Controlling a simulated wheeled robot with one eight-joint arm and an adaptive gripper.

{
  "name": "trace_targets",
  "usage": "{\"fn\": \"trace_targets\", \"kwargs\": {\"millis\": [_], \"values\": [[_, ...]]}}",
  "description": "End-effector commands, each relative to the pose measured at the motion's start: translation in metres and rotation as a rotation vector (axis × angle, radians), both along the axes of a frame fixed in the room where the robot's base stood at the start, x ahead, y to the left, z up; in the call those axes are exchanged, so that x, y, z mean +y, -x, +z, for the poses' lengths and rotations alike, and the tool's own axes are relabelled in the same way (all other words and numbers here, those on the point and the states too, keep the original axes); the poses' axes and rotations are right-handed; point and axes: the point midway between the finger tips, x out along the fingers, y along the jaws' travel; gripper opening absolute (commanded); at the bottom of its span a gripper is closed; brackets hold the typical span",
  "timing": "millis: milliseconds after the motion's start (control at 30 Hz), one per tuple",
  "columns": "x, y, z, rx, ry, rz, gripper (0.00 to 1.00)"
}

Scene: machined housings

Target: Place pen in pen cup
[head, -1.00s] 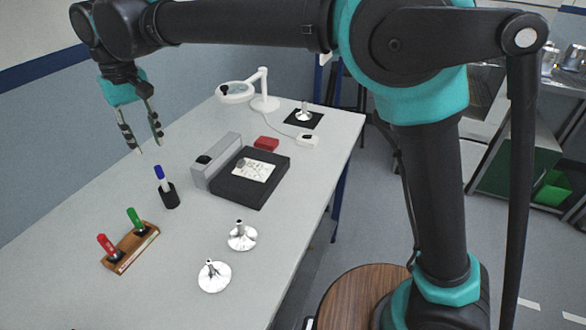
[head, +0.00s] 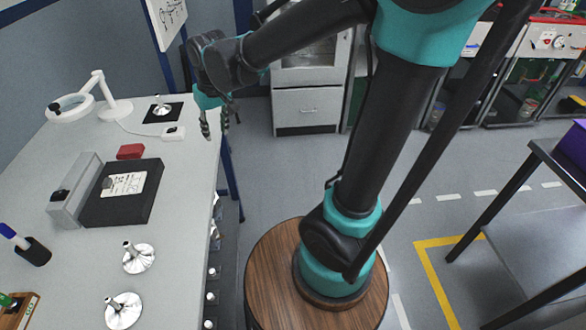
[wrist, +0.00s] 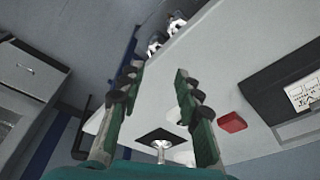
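A blue-capped pen (head: 9,232) stands tilted in a small black cup (head: 36,253) at the left edge of the head view. A green pen (head: 6,300) shows in part in a wooden stand (head: 22,312) at the lower left corner, cut off by the frame. My gripper (head: 215,130) is at the table's far right edge, well away from the cup. In the wrist view my gripper (wrist: 158,72) has its two fingers apart with nothing between them. The pens and cup are not in the wrist view.
Open floor (head: 300,170) lies right of the table.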

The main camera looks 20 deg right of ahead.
Motion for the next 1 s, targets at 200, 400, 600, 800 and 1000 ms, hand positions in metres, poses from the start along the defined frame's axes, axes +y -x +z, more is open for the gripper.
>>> {"fn": "trace_targets", "kwargs": {"millis": [200,400,600,800,1000], "values": [[-0.122,0.035,-0.050,-0.064,-0.011,-0.188,0.34],[-0.193,0.083,-0.089,-0.116,-0.006,-0.323,0.34],[-0.219,0.111,-0.108,-0.141,0.000,-0.386,0.34],[-0.222,0.114,-0.110,-0.146,0.001,-0.392,0.34],[-0.222,0.114,-0.110,-0.145,0.001,-0.391,0.34]]}}
